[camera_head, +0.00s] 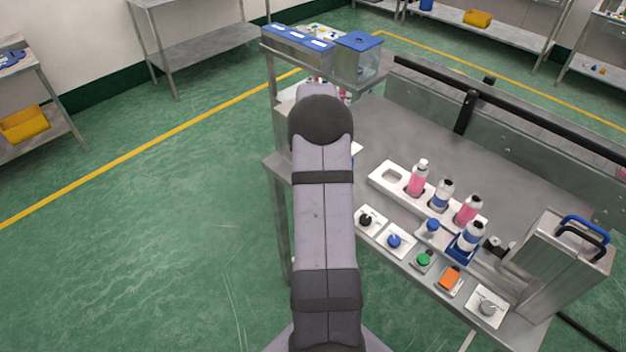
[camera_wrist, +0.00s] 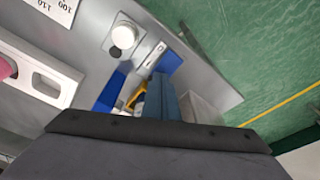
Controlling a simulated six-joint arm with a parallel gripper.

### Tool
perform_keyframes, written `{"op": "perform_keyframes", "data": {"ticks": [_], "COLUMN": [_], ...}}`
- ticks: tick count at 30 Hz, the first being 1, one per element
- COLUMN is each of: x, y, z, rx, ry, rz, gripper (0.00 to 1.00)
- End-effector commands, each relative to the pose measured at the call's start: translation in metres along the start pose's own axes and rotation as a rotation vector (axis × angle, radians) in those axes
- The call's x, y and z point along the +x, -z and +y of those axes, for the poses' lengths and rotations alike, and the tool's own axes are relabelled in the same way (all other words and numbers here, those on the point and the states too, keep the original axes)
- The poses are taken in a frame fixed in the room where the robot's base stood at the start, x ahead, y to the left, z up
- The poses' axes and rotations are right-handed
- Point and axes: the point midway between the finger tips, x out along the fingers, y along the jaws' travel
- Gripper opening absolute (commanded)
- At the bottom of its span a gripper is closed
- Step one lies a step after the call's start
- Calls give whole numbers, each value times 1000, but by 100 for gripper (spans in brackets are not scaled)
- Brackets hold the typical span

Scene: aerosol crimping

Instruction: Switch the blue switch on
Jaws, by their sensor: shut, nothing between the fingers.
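The blue switch (camera_head: 393,240) is a blue knob on a white square plate, on the front ledge of the steel workbench in the head view. It stands between a black knob (camera_head: 367,219) and a green button (camera_head: 424,259). I cannot make it out in the wrist view. My gripper (camera_wrist: 160,84) shows in the wrist view as narrow blue-grey fingers, shut and empty, apart from the switch. It points at a small shelf area with blue parts. In the head view my own arm hides the gripper.
A white rack (camera_head: 383,177) holds pink bottles behind the switches. A blue holder (camera_head: 461,249) carries a bottle to their right. An orange switch (camera_head: 449,280), a grey knob (camera_head: 487,307) and a metal box (camera_head: 560,262) stand further right.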

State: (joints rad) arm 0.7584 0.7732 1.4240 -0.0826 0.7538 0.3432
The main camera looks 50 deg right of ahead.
Motion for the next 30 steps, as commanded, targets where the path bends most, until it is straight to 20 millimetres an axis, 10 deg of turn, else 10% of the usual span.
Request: {"op": "perform_keyframes", "data": {"ticks": [30], "x": [-18], "y": [3], "z": [0], "rx": [0], "ry": [0], "rz": [-2], "gripper": [0]}}
